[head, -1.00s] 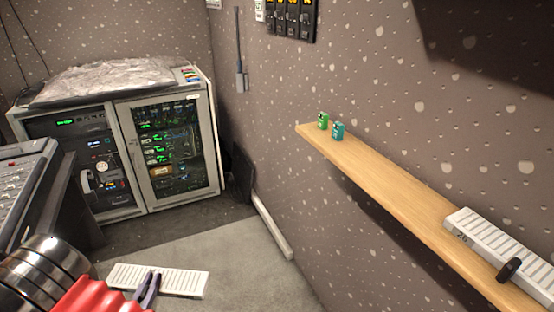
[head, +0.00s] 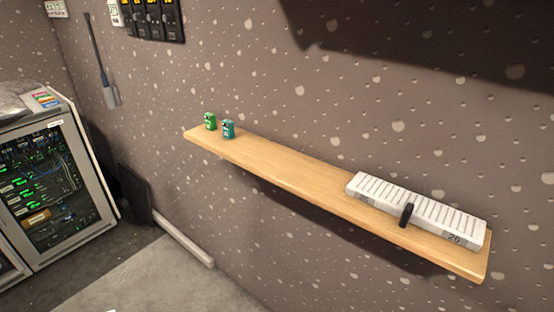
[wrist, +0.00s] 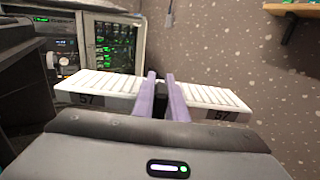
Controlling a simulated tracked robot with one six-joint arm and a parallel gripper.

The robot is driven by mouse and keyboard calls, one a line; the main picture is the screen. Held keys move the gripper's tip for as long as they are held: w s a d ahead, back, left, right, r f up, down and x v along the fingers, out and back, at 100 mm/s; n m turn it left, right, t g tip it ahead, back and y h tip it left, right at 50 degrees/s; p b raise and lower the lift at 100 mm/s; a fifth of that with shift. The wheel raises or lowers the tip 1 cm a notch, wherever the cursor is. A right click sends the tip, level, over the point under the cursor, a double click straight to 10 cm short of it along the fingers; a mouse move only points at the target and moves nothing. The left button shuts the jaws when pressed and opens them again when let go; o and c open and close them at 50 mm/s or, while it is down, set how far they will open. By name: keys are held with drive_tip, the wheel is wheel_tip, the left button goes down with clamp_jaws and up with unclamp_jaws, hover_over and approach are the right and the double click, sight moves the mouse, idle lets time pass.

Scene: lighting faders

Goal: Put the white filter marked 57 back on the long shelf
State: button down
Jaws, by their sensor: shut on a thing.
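The white slatted filter marked 57 (wrist: 95,84) is in the wrist view, with its number on the front edge at both ends. My gripper (wrist: 161,78), with two purple fingers, is shut on a dark piece at the middle of this filter and holds it up, roughly level. The long wooden shelf (head: 290,178) runs along the wall in the head view. Its corner also shows at the top right of the wrist view (wrist: 285,10). My gripper and filter 57 are out of the head view.
A white filter marked 26 (head: 415,208) with a black handle (head: 406,214) lies on the shelf's right part. A green can (head: 210,121) and a teal can (head: 228,129) stand at its left end. The shelf between is clear. A rack cabinet (head: 50,190) stands at left.

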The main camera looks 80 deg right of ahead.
drive_tip(key=s+d+r+m+g+h, duration=0.2)
drive_tip(key=s+d+r+m+g, duration=0.15)
drive_tip(key=d+r, duration=0.8)
drive_tip(key=s+d+r+m+g+h, duration=0.25)
drive_tip(key=s+d+r+g, duration=0.25)
drive_tip(key=d+r, duration=0.6)
drive_tip(key=s+d+r+m+g, duration=0.2)
drive_tip(key=s+d+r+g, duration=0.1)
drive_tip(key=s, duration=0.5)
drive_tip(key=s+d+r+m+g+y, duration=0.1)
drive_tip(key=s+d+r+m+g, duration=0.1)
drive_tip(key=s+d+r, duration=0.4)
drive_tip(key=s+d+r+m+g+y, duration=0.1)
drive_tip(key=s+d+r+g, duration=0.3)
drive_tip(key=s, duration=0.8)
drive_tip(key=shift+d+r+m+g, duration=0.3)
drive_tip(key=shift+r+m+g, duration=0.15)
drive_tip(key=shift+r+m, duration=0.25)
drive_tip(key=x, duration=0.6)
drive_tip(key=f+x, duration=0.1)
drive_tip(key=x, duration=0.6)
drive_tip(key=f+x, duration=0.1)
drive_tip(key=x, duration=0.5)
drive_tip(key=shift+d+f, duration=0.2)
drive_tip(key=shift+d, duration=0.15)
drive_tip(key=shift+f, duration=0.5)
